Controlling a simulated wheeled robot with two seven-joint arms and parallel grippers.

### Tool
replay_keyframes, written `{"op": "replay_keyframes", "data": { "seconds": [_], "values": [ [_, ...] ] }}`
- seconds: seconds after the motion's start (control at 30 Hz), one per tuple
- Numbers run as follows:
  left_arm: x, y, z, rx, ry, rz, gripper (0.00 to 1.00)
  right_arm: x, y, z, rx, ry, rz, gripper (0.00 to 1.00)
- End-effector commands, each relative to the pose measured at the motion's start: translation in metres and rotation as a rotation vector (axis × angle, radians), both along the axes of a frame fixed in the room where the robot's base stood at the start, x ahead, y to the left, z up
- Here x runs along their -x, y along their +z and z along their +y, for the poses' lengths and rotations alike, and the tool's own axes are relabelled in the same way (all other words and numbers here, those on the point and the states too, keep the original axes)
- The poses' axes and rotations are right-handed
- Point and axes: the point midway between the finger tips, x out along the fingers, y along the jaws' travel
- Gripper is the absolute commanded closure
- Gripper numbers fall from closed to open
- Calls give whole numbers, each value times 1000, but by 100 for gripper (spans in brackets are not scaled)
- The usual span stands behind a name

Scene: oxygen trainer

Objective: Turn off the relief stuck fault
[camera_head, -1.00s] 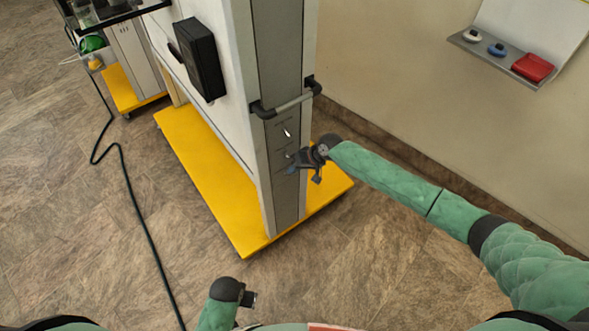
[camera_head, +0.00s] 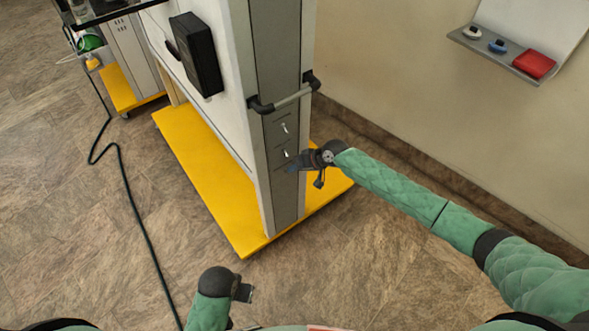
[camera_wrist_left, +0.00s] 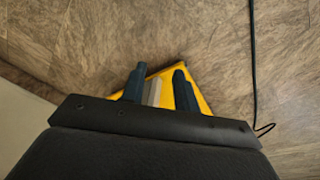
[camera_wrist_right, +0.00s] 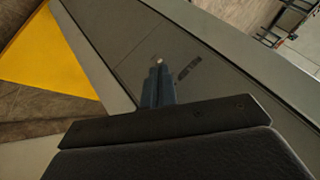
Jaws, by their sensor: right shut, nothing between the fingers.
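Two small toggle switches stick out of the grey end panel (camera_head: 283,195) of the cabinet, an upper switch (camera_head: 284,127) and a lower switch (camera_head: 287,153). Their labels are too small to read. My right gripper (camera_head: 291,167) is shut and empty, at the panel just below the lower switch. In the right wrist view its closed fingertips (camera_wrist_right: 159,72) are near a small light-coloured switch tip (camera_wrist_right: 158,61); I cannot tell whether they touch. A dark label strip (camera_wrist_right: 189,70) lies beside it.
The cabinet stands on a yellow base (camera_head: 205,180). A black box (camera_head: 196,55) hangs on its side. A dark hose (camera_head: 127,200) lies on the floor at left. The floor in front is clear.

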Motion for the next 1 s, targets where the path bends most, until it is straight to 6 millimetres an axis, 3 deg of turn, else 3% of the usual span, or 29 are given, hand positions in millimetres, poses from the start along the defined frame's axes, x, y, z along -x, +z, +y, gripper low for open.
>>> {"op": "replay_keyframes", "data": {
  "seconds": [0.3, 0.67, 1.0],
  "values": [
    [7, 55, 2, 7, 0, -9, 69, 2, -6, 0, -46, 1, -61, 100],
    [20, 100, 6, 13, 1, -13, 69, 3, -8, 0, -78, 1, -106, 100],
    [12, 79, -9, 44, -16, -52, 69, 3, -9, -1, -107, 1, -146, 100]
  ]
}}
